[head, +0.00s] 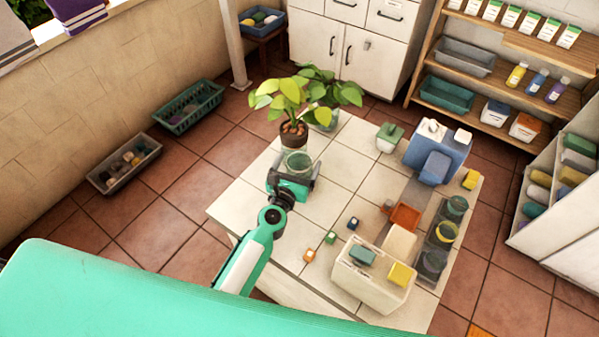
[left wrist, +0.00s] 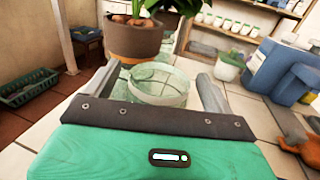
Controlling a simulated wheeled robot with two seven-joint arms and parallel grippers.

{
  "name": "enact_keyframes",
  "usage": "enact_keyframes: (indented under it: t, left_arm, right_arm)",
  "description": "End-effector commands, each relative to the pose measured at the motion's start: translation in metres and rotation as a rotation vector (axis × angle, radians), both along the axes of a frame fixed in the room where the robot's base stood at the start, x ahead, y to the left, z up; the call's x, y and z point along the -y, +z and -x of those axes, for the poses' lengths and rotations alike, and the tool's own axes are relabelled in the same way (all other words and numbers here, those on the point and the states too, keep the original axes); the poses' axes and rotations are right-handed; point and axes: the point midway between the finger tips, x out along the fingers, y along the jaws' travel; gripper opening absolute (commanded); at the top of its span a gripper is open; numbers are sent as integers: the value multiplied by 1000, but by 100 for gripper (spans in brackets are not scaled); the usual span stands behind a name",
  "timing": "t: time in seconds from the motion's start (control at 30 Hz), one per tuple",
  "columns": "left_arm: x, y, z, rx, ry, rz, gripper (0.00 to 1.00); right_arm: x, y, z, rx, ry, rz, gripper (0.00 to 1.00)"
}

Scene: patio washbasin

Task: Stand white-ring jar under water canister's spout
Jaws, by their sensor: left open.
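A clear glass jar with a pale ring (head: 298,163) stands near the back left edge of the tiled counter. It also shows in the left wrist view (left wrist: 158,86), between my fingers. My left gripper (head: 291,177) is open, with one finger on each side of this jar; I cannot tell whether they touch it. The blue water canister (head: 446,148) with a white top stands at the back right of the counter, apart from the gripper, and shows in the left wrist view (left wrist: 283,70). Its spout is not clear to me. My right gripper is out of view.
A potted plant (head: 293,131) stands just behind the jar. A white and green pot (head: 389,138) stands left of the canister. Several dark-toned jars (head: 443,234) line the counter's right side. A cream basin (head: 373,280) stands in front. The middle tiles are clear.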

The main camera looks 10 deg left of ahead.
Motion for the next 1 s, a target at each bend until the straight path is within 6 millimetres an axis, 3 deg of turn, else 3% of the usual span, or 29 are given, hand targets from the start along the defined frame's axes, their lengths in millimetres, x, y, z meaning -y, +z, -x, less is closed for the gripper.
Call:
enact_keyframes:
  t: [0.33,0.67,1.0]
  left_arm:
    - [1,0,-6,-1,0,0,87]
    - [1,0,-6,-1,0,0,23]
    - [1,3,-6,-1,0,0,22]
  right_arm:
    - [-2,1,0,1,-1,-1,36]
    - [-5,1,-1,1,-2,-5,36]
    - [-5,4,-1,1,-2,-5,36]
